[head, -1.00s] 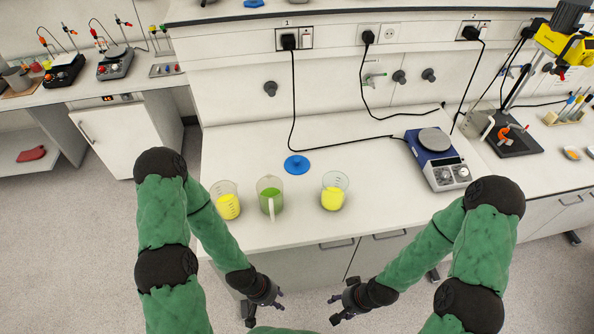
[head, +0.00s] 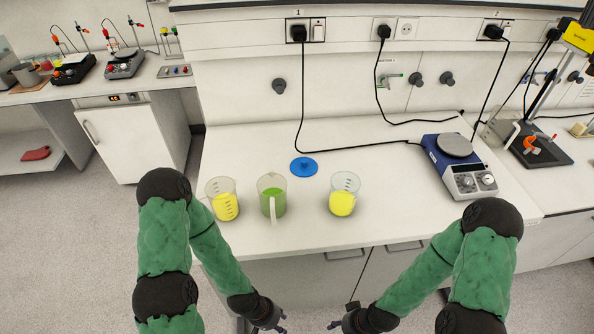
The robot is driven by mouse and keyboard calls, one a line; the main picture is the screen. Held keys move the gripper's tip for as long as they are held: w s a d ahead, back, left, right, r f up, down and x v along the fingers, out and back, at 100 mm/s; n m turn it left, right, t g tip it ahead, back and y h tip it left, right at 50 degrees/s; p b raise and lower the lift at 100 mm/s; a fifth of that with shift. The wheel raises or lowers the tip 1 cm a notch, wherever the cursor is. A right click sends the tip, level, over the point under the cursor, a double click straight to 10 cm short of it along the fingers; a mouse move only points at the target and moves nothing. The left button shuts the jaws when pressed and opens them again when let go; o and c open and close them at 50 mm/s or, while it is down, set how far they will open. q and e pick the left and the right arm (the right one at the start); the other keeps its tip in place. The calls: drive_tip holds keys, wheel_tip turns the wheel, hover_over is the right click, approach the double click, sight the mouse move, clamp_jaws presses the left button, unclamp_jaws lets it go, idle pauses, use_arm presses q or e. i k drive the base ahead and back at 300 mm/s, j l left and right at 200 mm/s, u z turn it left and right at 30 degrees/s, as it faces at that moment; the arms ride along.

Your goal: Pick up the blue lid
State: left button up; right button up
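The blue lid (head: 304,167) lies flat on the white bench (head: 240,150), behind the containers, with a small knob on top. My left gripper (head: 280,325) is low at the bottom of the head view, in front of the bench and well short of the lid. Its fingers look spread apart with nothing between them. My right gripper (head: 336,325) is at the bottom edge too, partly cut off, so its opening is unclear.
A beaker of yellow liquid (head: 224,205), a jug of green liquid (head: 272,204) and another yellow beaker (head: 343,203) stand along the front of the bench. A blue hotplate (head: 459,180) stands at the right. A black cable (head: 350,146) runs behind the lid.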

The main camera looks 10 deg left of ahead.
sight(302, 166)
drive_tip(key=l+u, duration=0.4)
drive_tip(key=i+l+u, duration=0.1)
drive_tip(key=u, duration=0.35)
drive_tip(key=l, duration=0.1)
